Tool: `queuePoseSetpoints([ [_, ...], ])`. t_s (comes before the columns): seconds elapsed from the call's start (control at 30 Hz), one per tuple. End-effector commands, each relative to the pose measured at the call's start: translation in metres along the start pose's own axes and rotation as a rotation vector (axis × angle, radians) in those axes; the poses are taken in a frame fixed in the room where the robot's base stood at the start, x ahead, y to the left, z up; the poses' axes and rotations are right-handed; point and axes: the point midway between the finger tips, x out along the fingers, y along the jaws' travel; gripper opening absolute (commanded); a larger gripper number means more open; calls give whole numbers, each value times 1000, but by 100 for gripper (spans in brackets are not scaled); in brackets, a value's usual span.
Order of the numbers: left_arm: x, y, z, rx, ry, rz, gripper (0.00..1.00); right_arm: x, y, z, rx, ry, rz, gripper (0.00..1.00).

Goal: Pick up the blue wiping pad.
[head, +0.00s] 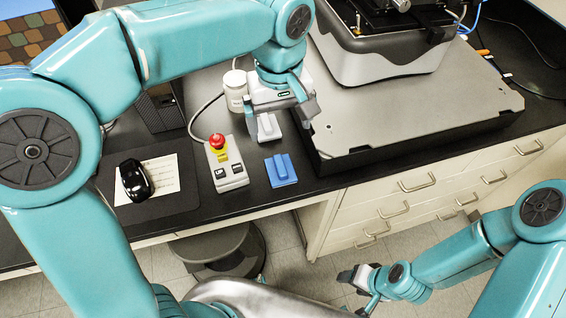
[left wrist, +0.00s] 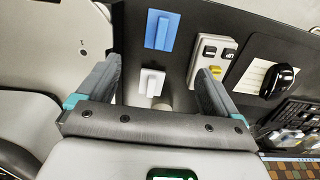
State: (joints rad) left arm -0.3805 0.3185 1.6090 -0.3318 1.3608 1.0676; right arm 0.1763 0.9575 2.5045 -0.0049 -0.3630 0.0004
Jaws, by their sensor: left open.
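The blue wiping pad (head: 281,170) lies flat on the black bench top, with a raised grip strip along its middle. It also shows at the top of the left wrist view (left wrist: 162,29). My left gripper (head: 280,118) is open and empty, above the bench and farther back than the blue pad. A similar white pad (head: 267,127) shows between its fingers in the left wrist view (left wrist: 152,82); no finger visibly touches it. My right gripper (head: 358,290) is low at the lower right, in front of the drawers; its jaw opening is unclear.
A control box (head: 228,175) with a red button is left of the blue pad. A mouse (head: 134,180) lies farther left. The profiler's grey base plate (head: 400,115) rises to the right. A white jar (head: 235,88) stands behind. Bare bench surrounds the blue pad's front.

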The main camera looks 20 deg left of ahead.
Motion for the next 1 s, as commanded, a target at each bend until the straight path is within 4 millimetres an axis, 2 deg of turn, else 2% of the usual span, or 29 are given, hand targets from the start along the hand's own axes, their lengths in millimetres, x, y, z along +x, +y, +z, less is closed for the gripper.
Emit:
queuePoseSetpoints([
  [0.1,32,-3,2,-1,-3,-5,94,3,1,0,0,0,0,59],
  [0.3,73,-2,3,-1,-3,-4,94,4,1,0,0,0,0,59],
  [0.57,95,0,0,-2,-2,-2,94,2,1,0,0,0,0,59],
  [0.8,132,1,-6,-1,-3,-3,94,-2,-1,0,0,0,0,59],
  [1.0,140,2,-6,-1,-1,1,94,-2,-1,0,0,0,0,59],
])
